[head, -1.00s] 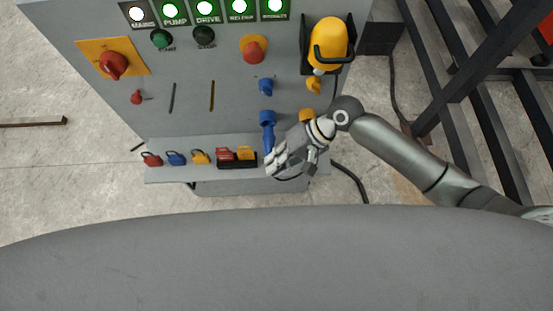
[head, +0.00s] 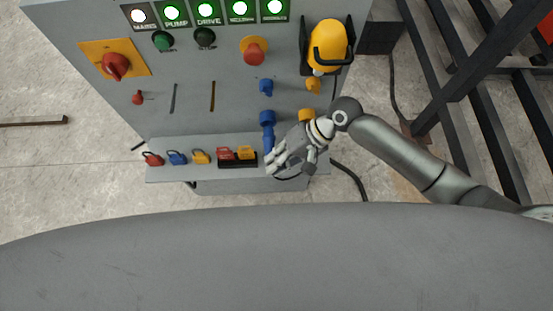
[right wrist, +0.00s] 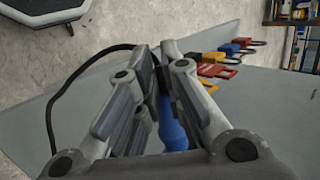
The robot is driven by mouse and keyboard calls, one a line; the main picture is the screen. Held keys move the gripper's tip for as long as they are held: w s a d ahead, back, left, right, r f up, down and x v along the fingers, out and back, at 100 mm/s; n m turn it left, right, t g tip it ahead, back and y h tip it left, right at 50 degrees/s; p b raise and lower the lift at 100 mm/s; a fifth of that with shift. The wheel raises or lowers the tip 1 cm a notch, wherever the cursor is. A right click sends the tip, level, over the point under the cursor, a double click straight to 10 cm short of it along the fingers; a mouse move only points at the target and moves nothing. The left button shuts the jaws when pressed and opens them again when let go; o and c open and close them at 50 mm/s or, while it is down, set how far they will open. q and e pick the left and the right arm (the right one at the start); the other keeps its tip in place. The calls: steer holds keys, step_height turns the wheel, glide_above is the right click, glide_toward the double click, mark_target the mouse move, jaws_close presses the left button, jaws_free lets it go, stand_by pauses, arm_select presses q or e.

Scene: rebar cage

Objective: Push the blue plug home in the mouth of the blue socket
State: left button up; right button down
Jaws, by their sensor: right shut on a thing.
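The blue socket (head: 267,117) is on the lower front of the grey panel. The blue plug (head: 269,139) is lined up below it in the head view, its far end at or in the socket's mouth; I cannot tell how deep. My right gripper (head: 273,165) is shut on the near end of the plug. In the right wrist view the blue plug (right wrist: 172,130) shows between the fingers of my right gripper (right wrist: 162,75), which hide part of it; the socket is not visible there. My left gripper is not in view.
A grey shelf (head: 215,175) below the panel carries several red, blue and yellow padlocks (head: 177,158). A yellow socket (head: 306,115) sits right of the blue one, close to my right wrist. A yellow lamp-like fitting (head: 328,45) and a dark metal frame (head: 470,90) are further right.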

steer(key=shift+r, duration=0.1)
stand_by(0.3)
steer(key=shift+p, duration=0.5)
steer(key=shift+w+b, duration=0.35)
steer(key=shift+w, duration=1.65)
steer(key=c, duration=1.5)
jaws_free()
steer(key=v, duration=1.2)
steer(key=shift+w, duration=0.1)
steer(key=shift+a, duration=0.1)
